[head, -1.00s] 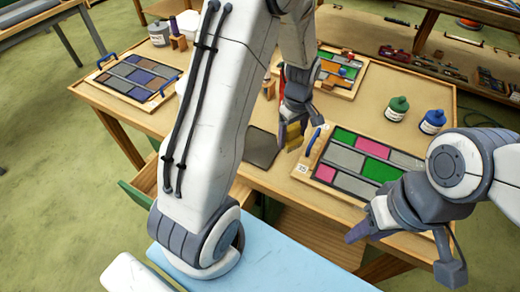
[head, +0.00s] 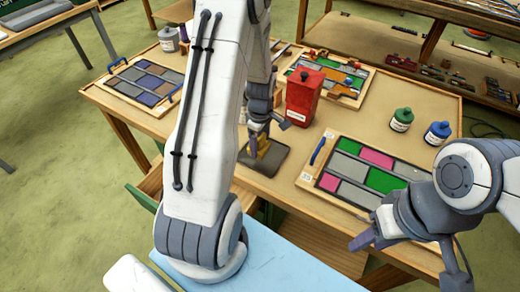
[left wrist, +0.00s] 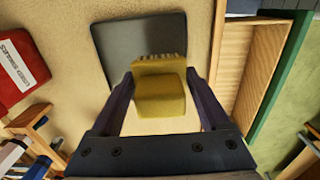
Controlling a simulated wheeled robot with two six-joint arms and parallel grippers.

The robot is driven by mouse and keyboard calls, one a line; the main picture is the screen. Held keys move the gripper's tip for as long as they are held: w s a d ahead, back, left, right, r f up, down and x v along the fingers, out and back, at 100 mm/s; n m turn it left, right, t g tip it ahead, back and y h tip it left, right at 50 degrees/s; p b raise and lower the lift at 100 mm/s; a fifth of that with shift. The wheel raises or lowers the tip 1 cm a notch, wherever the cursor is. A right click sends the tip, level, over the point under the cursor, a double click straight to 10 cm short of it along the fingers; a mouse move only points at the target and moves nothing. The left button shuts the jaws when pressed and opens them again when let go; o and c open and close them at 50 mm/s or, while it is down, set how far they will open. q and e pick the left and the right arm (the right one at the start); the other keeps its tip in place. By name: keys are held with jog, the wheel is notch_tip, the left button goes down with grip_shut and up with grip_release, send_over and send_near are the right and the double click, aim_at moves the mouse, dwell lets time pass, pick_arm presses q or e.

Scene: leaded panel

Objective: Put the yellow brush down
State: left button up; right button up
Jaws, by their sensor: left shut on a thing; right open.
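My left gripper (head: 258,143) is shut on the yellow brush (head: 263,147), over the dark grey mat (head: 276,157) at the table's front edge. In the left wrist view the brush (left wrist: 160,98) sits between both fingers, its bristle end towards the dark mat (left wrist: 120,40) and overlapping its lower part. I cannot tell whether the bristles touch the mat. My right gripper (head: 408,262) is open and empty, in front of the table at the lower right.
A red tin (head: 304,98) stands just behind and right of the left gripper. A coloured leaded panel (head: 365,170) lies to the right, with a green bottle (head: 401,120) and a blue bottle (head: 437,134) behind it. A glass sample tray (head: 140,82) lies at the left. An open drawer is below the mat.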

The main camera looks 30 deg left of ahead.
aim_at(259, 152)
pick_arm(q)
notch_tip(259, 152, down, 4)
jog(key=shift+a+r+p, duration=0.15)
jog(key=shift+r+p, duration=0.05)
jog(key=shift+p, duration=0.3)
jog(key=shift+f, duration=0.35)
